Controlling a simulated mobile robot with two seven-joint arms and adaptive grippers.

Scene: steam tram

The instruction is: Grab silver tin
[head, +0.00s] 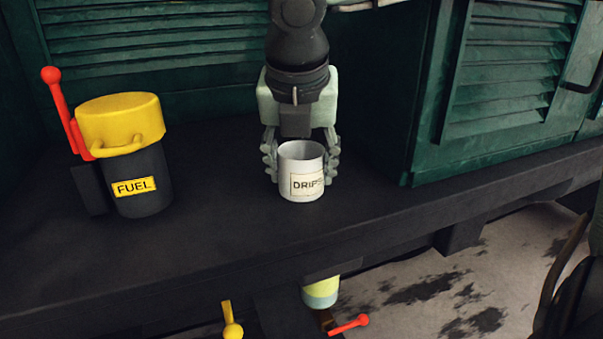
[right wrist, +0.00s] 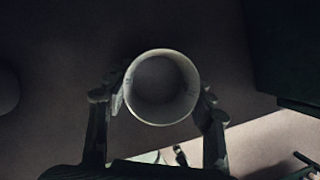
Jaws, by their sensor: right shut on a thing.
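The silver tin (head: 301,187) is a pale open-topped cylinder with a label reading "DRIPS". It stands upright on or just at the dark ledge in the middle of the head view. My right gripper (head: 301,165) comes from above and behind, and its two fingers are shut on the tin's left and right sides. In the right wrist view I look down into the tin (right wrist: 162,88), which looks empty, with the fingers of the gripper (right wrist: 160,102) on both sides. I cannot tell whether its base touches the ledge. My left gripper is not in view.
A black fuel can (head: 144,185) with a yellow lid (head: 119,118) and a red lever (head: 58,100) stand left on the dark ledge (head: 225,240). Green louvred panels (head: 507,80) rise behind and right. Below the front edge are a yellow knob (head: 232,329) and a red lever (head: 349,325).

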